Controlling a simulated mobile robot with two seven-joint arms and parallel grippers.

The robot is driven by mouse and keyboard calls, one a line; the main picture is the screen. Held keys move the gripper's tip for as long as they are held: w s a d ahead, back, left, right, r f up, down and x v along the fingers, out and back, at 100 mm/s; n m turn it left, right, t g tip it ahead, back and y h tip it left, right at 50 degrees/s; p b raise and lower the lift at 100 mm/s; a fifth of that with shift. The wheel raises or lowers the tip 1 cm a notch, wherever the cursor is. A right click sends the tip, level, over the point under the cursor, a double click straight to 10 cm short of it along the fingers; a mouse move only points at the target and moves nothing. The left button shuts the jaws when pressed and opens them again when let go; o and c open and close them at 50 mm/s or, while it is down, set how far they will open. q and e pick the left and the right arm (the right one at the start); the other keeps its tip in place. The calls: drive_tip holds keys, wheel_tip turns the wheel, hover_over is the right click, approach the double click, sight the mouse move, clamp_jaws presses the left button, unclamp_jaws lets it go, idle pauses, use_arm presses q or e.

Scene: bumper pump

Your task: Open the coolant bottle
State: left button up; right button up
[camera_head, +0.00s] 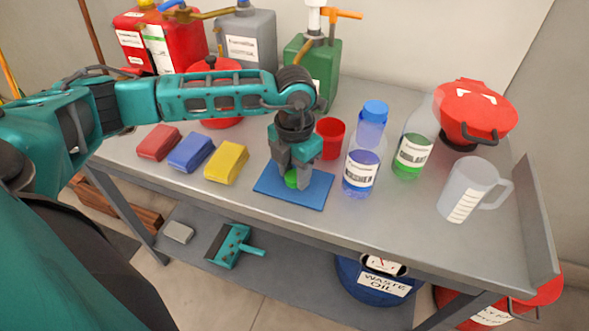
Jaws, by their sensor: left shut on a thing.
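The coolant bottle (413,157) stands upright on the bench, right of the middle. It is clear, with green liquid low inside and a white label. I see no coloured cap on its pale top, which is hard to make out against the bench. A green cap (291,179) is at the blue mat (313,196). My left gripper (291,177) points down over the mat, its fingers shut on the green cap. I cannot tell whether the cap touches the mat. My right gripper is not in view.
A blue-capped washer fluid bottle (361,172) and a red cup (330,138) stand between mat and coolant bottle. A red funnel (475,110) and a clear jug (467,190) are at right. Red, blue and yellow cloths (227,163) lie left; canisters (246,45) line the back.

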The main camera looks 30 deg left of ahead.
sight(294, 176)
use_arm(q)
drive_tip(key=o, duration=1.2)
drive_tip(key=shift+f, duration=0.1)
drive_tip(key=shift+c, duration=0.2)
wheel_tip(294, 176, up, 12)
drive_tip(key=shift+p, duration=0.3)
drive_tip(key=shift+s, duration=0.1)
